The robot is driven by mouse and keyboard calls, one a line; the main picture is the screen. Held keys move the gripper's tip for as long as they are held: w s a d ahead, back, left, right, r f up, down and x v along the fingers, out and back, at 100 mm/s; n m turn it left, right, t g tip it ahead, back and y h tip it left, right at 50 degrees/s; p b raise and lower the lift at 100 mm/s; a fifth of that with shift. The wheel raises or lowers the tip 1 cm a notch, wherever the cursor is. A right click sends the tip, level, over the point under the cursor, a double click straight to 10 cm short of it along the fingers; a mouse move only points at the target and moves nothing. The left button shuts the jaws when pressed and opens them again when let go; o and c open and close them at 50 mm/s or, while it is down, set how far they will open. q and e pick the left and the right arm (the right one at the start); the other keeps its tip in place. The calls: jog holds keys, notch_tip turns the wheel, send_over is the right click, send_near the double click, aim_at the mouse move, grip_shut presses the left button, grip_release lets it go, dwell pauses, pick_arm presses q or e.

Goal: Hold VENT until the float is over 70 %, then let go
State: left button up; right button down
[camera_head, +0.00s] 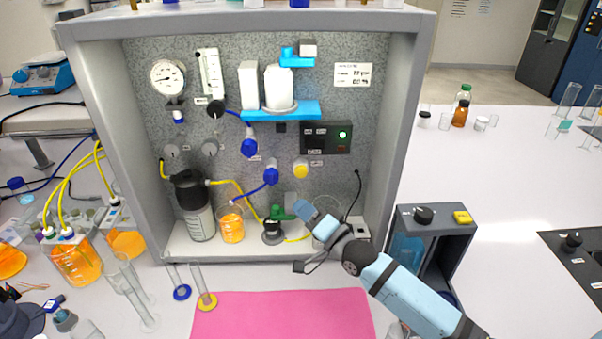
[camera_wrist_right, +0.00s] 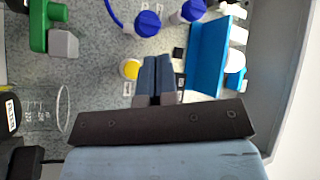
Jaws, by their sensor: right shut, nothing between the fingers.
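The membrane rig's panel (camera_head: 335,110) stands upright ahead of me. A round yellow button (camera_head: 300,170) sits on it; it also shows in the wrist view (camera_wrist_right: 130,69). Its label is too small to read, so I cannot tell if it is VENT. A clear flow tube (camera_head: 210,72) is at the panel's upper left; the float's height is too small to read. My right gripper (camera_head: 304,210) is shut and empty, below the yellow button and beside the green valve (camera_head: 280,213). In the wrist view its fingers (camera_wrist_right: 156,75) are together, apart from the button. My left gripper is out of view.
A blue shelf (camera_head: 300,110) juts from the panel; it also shows in the wrist view (camera_wrist_right: 206,55). Blue knobs (camera_head: 271,174) are left of the yellow button. Jars and hoses crowd the rig's base.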

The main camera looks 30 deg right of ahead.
aim_at(301, 171)
jog(key=w+d+b, duration=0.4)
jog(key=w, duration=0.4)
dwell(0.7)
dwell(0.8)
dwell(0.6)
jog(key=shift+w, duration=0.1)
jog(key=shift+w+d, duration=0.15)
jog(key=shift+w, duration=0.15)
